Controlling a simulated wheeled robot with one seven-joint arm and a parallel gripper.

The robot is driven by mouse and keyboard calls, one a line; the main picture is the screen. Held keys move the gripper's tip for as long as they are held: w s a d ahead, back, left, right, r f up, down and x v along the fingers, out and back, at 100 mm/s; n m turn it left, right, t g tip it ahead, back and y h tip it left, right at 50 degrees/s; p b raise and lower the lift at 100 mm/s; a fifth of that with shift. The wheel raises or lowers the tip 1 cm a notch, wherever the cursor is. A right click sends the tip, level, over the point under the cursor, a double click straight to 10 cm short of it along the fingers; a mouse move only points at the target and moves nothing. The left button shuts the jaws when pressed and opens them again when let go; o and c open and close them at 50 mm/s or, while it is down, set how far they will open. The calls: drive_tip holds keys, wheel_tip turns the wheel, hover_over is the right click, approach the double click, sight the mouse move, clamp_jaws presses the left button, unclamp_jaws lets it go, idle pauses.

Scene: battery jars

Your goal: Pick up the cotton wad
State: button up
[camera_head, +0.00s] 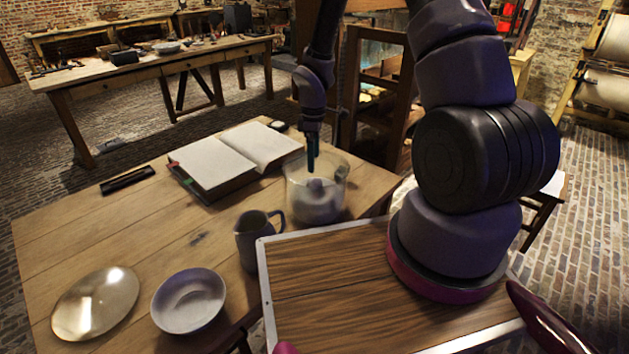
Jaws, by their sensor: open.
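A pale rounded lump (320,188), which looks like the cotton wad, shows through the wall of a glass jar (293,192) on the wooden table. My gripper (312,162) points straight down over the jar, with its dark narrow fingers at or just inside the mouth, above the lump. The gripper is open and empty. From this angle I cannot tell whether the fingertips touch the lump. The lower part of the jar looks cloudy, so the lump's full outline is unclear.
A dark jug (252,240) stands close in front of the jar. An open book (215,168) lies behind left. A bowl (188,300), a brass dish (96,303) and a dark narrow case (127,180) lie further left. The table (120,235) is clear between them.

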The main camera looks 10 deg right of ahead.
sight(315, 179)
drive_tip(key=f, duration=0.8)
drive_tip(key=shift+d+f, duration=0.2)
drive_tip(key=shift+f, duration=0.2)
drive_tip(key=c, duration=1.4)
